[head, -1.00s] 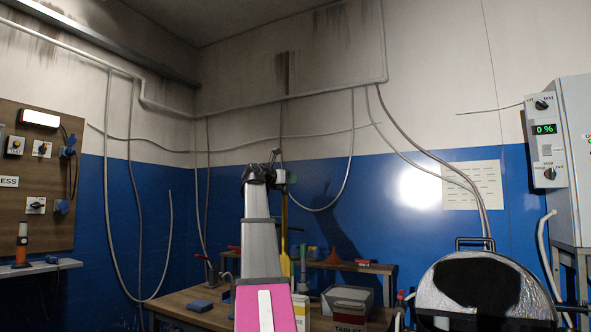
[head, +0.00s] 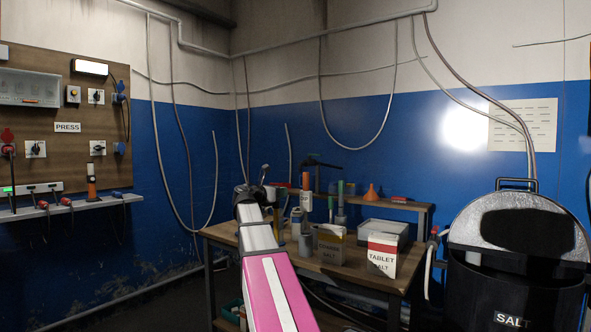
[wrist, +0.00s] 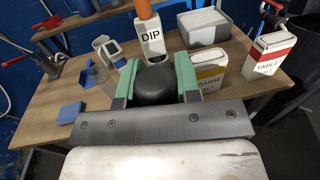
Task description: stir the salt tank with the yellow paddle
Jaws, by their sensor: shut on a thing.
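The salt tank (head: 515,295) is a black drum labelled SALT at the right of the head view. Its silvery lid (head: 467,233) with a dark patch stands raised behind the opening. In the wrist view my gripper (wrist: 156,82) has its green fingers closed on a dark rounded end, which I take as the top of the yellow paddle (wrist: 156,86). The paddle's shaft is hidden below it in this view. In the head view my gripper (head: 265,188) is over the workbench, well left of the tank, and my arm largely hides the paddle.
On the workbench (wrist: 60,75) stand a white DIP holder (wrist: 150,38) with an orange tool, a tablet salt box (head: 383,256), another salt box (head: 330,247) and a grey bin (head: 384,231). A tool board (head: 60,120) hangs at left. Floor shows left of the bench.

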